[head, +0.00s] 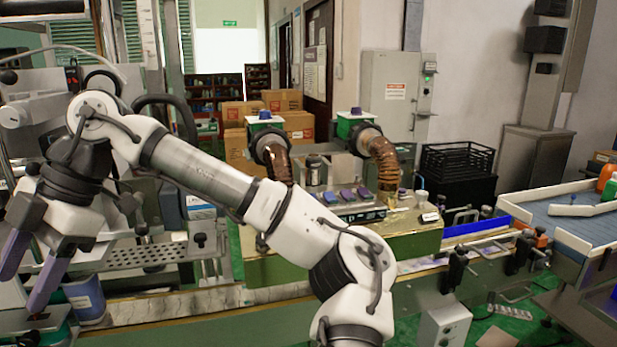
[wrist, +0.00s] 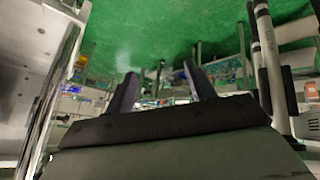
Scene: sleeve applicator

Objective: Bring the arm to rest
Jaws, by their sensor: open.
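My arm crosses the head view from the lower right up to an elbow at the upper left. My gripper (head: 22,277) hangs at the left edge with its two purple-grey fingers pointing down and spread apart. It also shows in the wrist view (wrist: 160,88), where the fingers stand apart with nothing between them. In the head view a blue container (head: 86,298) is just right of the nearer finger; I cannot tell whether they touch.
A grey machine (head: 35,110) stands close behind my gripper. A perforated metal plate (head: 150,254) lies to its right. The conveyor (head: 480,248) runs along the right. A blue-surfaced table (head: 560,208) is at the far right. Cardboard boxes (head: 240,150) are stacked at the back.

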